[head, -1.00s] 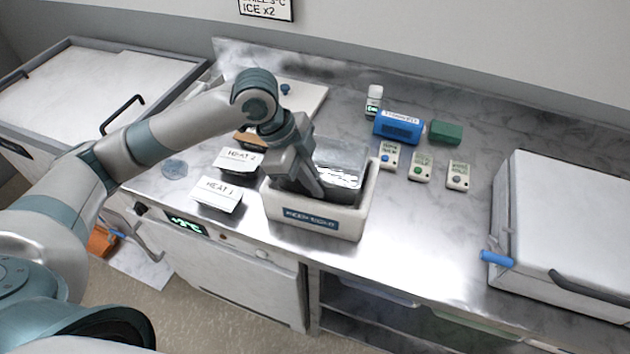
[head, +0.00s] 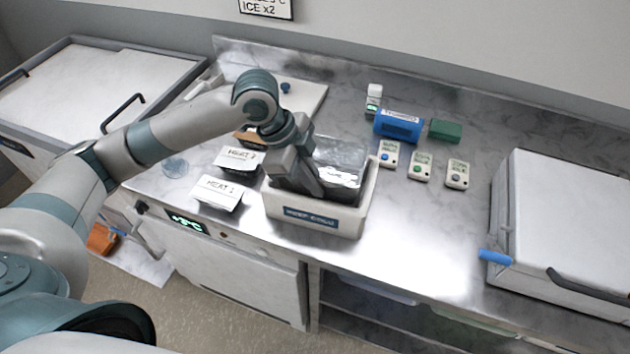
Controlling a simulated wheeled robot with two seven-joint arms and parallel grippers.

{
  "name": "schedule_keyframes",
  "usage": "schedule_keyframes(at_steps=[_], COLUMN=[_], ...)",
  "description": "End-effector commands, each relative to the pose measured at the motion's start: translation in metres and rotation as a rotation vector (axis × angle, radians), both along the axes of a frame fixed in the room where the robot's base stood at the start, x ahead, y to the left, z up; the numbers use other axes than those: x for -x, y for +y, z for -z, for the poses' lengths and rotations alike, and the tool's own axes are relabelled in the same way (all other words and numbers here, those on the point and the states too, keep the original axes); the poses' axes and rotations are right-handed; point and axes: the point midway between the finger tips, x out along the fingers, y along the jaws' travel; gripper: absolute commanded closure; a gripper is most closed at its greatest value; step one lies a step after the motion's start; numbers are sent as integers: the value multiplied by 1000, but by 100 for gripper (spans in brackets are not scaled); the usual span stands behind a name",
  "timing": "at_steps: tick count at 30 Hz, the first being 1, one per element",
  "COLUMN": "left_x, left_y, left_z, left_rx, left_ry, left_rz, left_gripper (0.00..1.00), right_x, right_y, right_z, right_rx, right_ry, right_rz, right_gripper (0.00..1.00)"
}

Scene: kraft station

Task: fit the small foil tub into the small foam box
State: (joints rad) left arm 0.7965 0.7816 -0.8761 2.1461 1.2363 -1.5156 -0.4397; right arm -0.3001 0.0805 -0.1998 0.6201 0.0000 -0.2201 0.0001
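The small foam box (head: 320,222) is a white open box with a dark label on its front, standing on the steel counter. The small foil tub (head: 342,165) is a shiny grey tub with a clear-looking upper part. It sits within the box's opening, toward the right side, with its top above the rim; how deep it sits is hidden. My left gripper (head: 310,192) reaches down at the left side of the tub, inside the box's rim. Its fingertips are partly hidden, so I cannot tell whether it grips the tub. My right gripper is out of view.
A large white box (head: 565,230) stands at the right. Counter between is clear.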

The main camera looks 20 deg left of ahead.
Motion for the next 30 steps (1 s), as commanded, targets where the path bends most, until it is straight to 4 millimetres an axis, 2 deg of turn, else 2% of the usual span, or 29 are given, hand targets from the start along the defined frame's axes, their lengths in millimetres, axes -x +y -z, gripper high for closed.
schedule_keyframes(at_steps=[25,26,28,30], left_x=[0,0,0,0], left_y=[0,0,0,0], left_z=[-4,-4,-4,-4], left_rx=[0,0,0,0], left_ry=[0,0,0,0], left_rz=[0,0,0,0], left_gripper=[100,95,78,75], right_x=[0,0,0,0], right_y=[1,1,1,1], right_z=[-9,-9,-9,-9], right_rx=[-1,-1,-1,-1], right_ry=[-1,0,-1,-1], right_rz=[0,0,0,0], right_gripper=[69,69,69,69])
